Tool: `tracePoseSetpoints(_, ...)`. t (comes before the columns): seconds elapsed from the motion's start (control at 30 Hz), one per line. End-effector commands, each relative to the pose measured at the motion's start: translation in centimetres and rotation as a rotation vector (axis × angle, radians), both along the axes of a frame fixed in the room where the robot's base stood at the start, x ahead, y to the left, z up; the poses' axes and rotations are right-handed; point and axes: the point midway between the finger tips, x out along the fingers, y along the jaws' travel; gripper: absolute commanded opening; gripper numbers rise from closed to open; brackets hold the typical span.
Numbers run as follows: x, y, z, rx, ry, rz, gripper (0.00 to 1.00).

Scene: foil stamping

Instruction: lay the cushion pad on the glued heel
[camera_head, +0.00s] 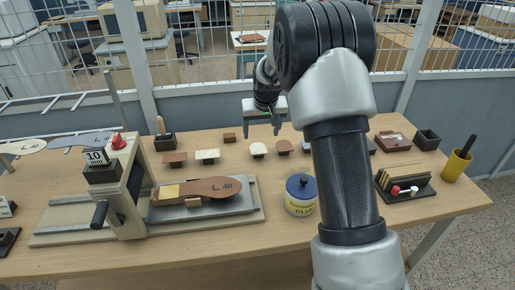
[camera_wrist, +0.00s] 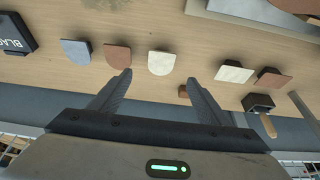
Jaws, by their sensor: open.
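The insole (camera_head: 212,187) marked "L 40" lies on the press bed, with a shiny yellowish patch, the glued heel (camera_head: 167,192), at its left end. Several small pads stand in a row behind it: brown (camera_head: 175,158), cream (camera_head: 207,155), another cream one (camera_head: 258,149) and another brown one (camera_head: 284,147). The wrist view also shows a grey-blue pad (camera_wrist: 76,51). I cannot tell which is the cushion pad. My gripper (camera_head: 263,129) is open and empty above the table's back; in the wrist view its fingertips (camera_wrist: 160,79) point towards the middle cream pad (camera_wrist: 161,62).
The press (camera_head: 117,190) stands left, over the bed. A blue-lidded glue jar (camera_head: 301,194) stands right of the insole. A small brown block (camera_head: 229,137) lies behind the pads. A slotted holder (camera_head: 405,187) and yellow cup (camera_head: 455,166) stand right. My arm hides part of the table.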

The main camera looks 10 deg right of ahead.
Motion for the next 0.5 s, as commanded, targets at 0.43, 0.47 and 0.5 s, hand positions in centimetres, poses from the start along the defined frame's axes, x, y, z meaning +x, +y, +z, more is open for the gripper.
tracePoseSetpoints(0.43,2.1,0.0,-4.8,0.0,0.001,-0.001,0.7)
tracePoseSetpoints(0.47,2.2,0.1,-5.2,0.0,0.002,-0.001,0.7)
tracePoseSetpoints(0.5,2.5,0.1,-5.7,0.0,0.003,-0.001,0.7)
